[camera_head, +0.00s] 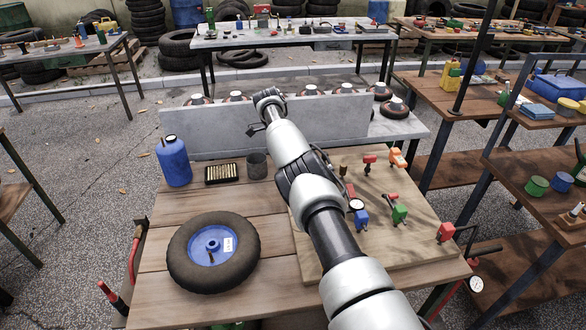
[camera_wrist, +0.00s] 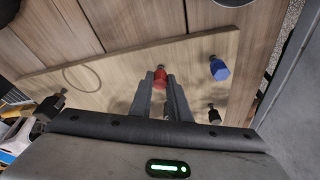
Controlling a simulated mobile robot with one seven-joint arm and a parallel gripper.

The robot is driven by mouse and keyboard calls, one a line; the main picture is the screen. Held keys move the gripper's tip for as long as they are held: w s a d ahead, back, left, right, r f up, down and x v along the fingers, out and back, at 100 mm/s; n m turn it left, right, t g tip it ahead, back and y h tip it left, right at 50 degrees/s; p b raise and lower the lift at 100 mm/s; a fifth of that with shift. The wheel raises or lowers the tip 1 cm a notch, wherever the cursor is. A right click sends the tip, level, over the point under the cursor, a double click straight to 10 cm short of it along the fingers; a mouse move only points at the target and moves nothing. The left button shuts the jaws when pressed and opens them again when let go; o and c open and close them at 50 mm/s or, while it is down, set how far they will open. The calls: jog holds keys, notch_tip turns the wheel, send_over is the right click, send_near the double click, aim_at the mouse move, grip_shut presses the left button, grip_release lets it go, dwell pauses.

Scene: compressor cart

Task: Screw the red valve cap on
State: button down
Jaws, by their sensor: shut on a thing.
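The red valve cap (camera_wrist: 160,78) shows in the wrist view between the fingertips of my gripper (camera_wrist: 160,90). The two dark fingers are closed on its sides. A short dark stem shows just beyond the cap; I cannot tell whether the cap is seated on a thread. A blue cap-like piece (camera_wrist: 219,69) with a dark stem stands to the right on the pale wooden board (camera_wrist: 110,75). A dark fitting (camera_wrist: 213,114) is nearer, right of the fingers. In the head view my arm hides the fingertips and the red cap.
The head view shows a wheel (camera_head: 190,270), a blue bottle (camera_head: 173,160), a black tray (camera_head: 221,173) and a dark cup (camera_head: 257,165) on the bench. Red, green, blue and orange fittings stand on the board right of my arm.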

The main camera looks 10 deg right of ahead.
jog(key=shift+d, duration=0.25)
jog(key=c, duration=1.6)
grip_release()
jog(key=shift+a, duration=0.1)
jog(key=p+v, duration=0.2)
jog(key=p, duration=0.1)
jog(key=shift+s+r, duration=0.1)
jog(key=shift+r, duration=0.4)
jog(key=shift+r+p, duration=0.55)
jog(key=shift+r, duration=0.5)
jog(key=shift+r, duration=0.1)
